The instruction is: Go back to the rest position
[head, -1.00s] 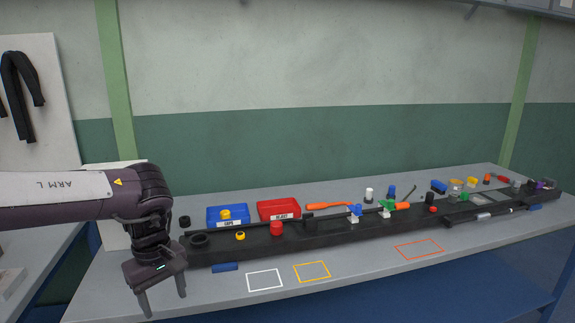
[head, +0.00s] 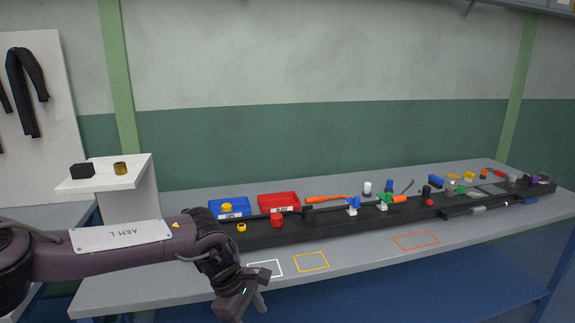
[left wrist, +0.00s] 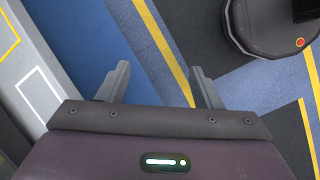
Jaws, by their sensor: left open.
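My left gripper (left wrist: 158,88) is open and empty. In the left wrist view its two fingers stand apart over the floor, beyond the front edge of the bench. In the head view the left gripper (head: 254,308) hangs low at the bottom, in front of the bench and below the white outlined square (head: 266,269), which the arm partly covers. My right gripper is in neither view.
A grey bench (head: 345,266) carries a long black rail (head: 340,220) with several small parts. A blue bin (head: 230,213) and a red bin (head: 279,203) stand behind it. A white stand (head: 135,165) at left holds a black block and a brass piece.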

